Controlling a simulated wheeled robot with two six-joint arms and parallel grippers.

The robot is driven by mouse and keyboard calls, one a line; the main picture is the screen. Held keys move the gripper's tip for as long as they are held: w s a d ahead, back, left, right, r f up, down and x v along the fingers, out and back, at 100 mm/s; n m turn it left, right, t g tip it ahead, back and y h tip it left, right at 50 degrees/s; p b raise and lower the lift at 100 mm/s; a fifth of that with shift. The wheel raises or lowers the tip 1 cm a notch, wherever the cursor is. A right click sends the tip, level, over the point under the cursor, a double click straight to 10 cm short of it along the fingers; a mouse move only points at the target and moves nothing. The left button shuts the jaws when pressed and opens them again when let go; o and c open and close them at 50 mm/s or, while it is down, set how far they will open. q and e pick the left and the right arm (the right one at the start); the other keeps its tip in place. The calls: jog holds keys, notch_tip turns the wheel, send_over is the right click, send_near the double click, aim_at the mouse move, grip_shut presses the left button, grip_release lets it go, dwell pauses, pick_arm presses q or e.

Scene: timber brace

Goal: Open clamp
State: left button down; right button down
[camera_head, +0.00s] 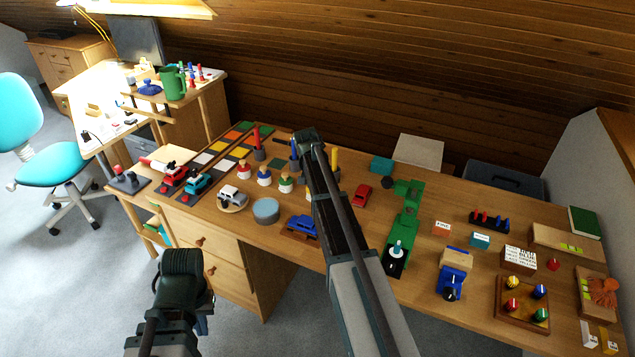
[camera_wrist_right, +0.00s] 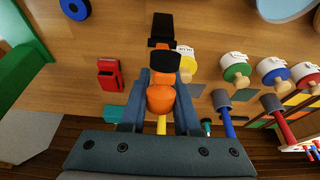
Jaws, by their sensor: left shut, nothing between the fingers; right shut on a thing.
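In the right wrist view, my right gripper (camera_wrist_right: 161,95) is shut on the rounded orange part of an orange-and-black piece (camera_wrist_right: 160,100). Its black end reaches out past the fingertips over the wooden tabletop. This piece may be the clamp; whether its black end is open or closed is unclear. In the head view my right arm covers this spot, and the right fingers are hidden. My left gripper (camera_head: 203,322) hangs low at the front left, off the workbench, shut and empty.
The workbench (camera_head: 400,292) is crowded. A red car (camera_wrist_right: 110,75) and toy figures (camera_wrist_right: 236,68) flank the held piece. A green frame (camera_head: 405,222) and a blue stand with a wooden block (camera_head: 452,282) stand to the right. Open floor lies at front left.

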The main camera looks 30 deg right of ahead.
jog(key=c, duration=0.6)
grip_release()
jog(key=shift+r, duration=0.1)
jog(key=p+v, duration=1.3)
jog(key=shift+s+r, duration=0.1)
jog(key=shift+r, duration=0.25)
jog(key=shift+f, duration=0.1)
